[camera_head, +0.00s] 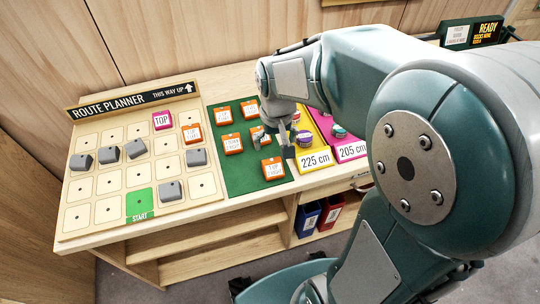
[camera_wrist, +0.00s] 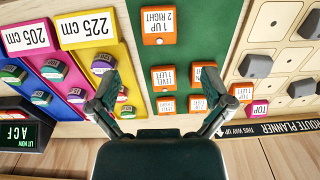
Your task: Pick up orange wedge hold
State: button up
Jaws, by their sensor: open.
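Several orange blocks with white printed labels lie on the green mat (camera_head: 246,181). In the head view, one orange block (camera_head: 272,168) is at the near edge and another (camera_head: 232,143) is further left. In the wrist view, one (camera_wrist: 158,26) lies apart, and an orange block (camera_wrist: 163,77) sits among a cluster between my fingers in the picture. I cannot tell which one is the wedge hold. My gripper (camera_wrist: 160,88) is open, with nothing visible held, above the mat's right side. In the head view my arm and gripper (camera_head: 287,148) partly hide the mat.
The route planner board (camera_head: 88,207) at left holds several grey blocks, a pink TOP tile and an orange block (camera_head: 191,133). A yellow 225 cm tray (camera_head: 313,160) and a pink 205 cm tray (camera_head: 350,150) with colored holds adjoin the mat. Binders (camera_head: 309,219) stand below.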

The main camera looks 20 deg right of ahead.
aim_at(273, 163)
jog(key=shift+g, duration=0.3)
jog(key=f, duration=0.2)
jog(key=w+f, duration=0.1)
jog(key=f, duration=0.4)
jog(key=shift+w+a+f, duration=0.1)
jog(key=shift+w+f, duration=0.05)
jog(key=shift+f, duration=0.1)
jog(key=f, duration=0.2)
jog(key=w+f, duration=0.1)
jog(key=f, duration=0.2)
jog(key=shift+f, duration=0.25)
jog(key=shift+d, duration=0.2)
jog(key=c, duration=1)
